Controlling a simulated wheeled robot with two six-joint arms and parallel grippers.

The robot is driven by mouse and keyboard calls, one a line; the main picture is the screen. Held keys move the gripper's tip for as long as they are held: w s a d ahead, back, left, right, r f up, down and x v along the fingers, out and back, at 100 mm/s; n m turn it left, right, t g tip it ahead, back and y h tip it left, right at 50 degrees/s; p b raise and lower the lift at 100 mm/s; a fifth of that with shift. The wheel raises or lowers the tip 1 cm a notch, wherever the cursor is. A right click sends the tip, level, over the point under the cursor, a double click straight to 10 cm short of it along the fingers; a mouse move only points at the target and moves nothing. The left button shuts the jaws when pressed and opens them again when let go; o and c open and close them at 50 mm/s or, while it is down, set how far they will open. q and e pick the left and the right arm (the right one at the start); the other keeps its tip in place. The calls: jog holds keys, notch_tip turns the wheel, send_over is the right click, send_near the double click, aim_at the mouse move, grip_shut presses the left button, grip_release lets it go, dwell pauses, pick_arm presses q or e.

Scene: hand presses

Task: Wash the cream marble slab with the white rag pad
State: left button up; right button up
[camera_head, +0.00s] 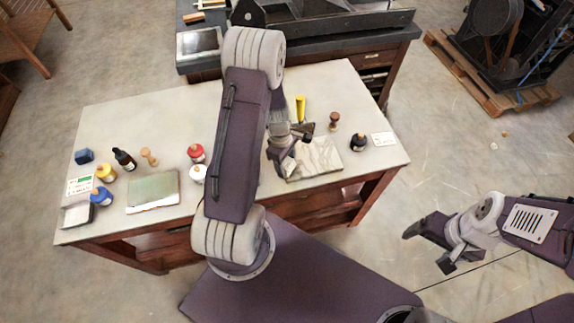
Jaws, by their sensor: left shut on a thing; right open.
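The cream marble slab (322,158), pale with grey veins, lies flat on the right part of the table. My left gripper (290,153) is at the slab's left edge, seen from above, and is shut. What it grips is mostly hidden by the gripper itself; the white rag pad is not clearly visible anywhere else on the table, so it is most likely in this gripper. I cannot tell whether the pad touches the slab. My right gripper (428,243) is open and empty, off the table over the floor at the right.
The pale table (120,112) holds a greenish plate (153,190), several ink bottles at the left, a red-capped bottle (196,153), a white bottle (198,174), a yellow-handled scraper (300,108), a brown stamp (333,121) and a black-topped pot (358,142). A dark press bench (345,42) stands behind.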

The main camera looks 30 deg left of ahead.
aim_at(289, 164)
pick_arm(q)
jog(key=shift+w+d+r+p, duration=0.1)
jog(key=shift+r+p, duration=0.25)
jog(key=shift+r, duration=0.2)
jog(key=shift+w+d+r+p, duration=0.1)
jog(key=shift+r+p, duration=0.25)
jog(key=shift+r, duration=0.15)
notch_tip(289, 164, up, 2)
jog(key=shift+s+a+r+p, duration=0.1)
jog(key=shift+p, duration=1)
jog(key=shift+r+p, duration=0.6)
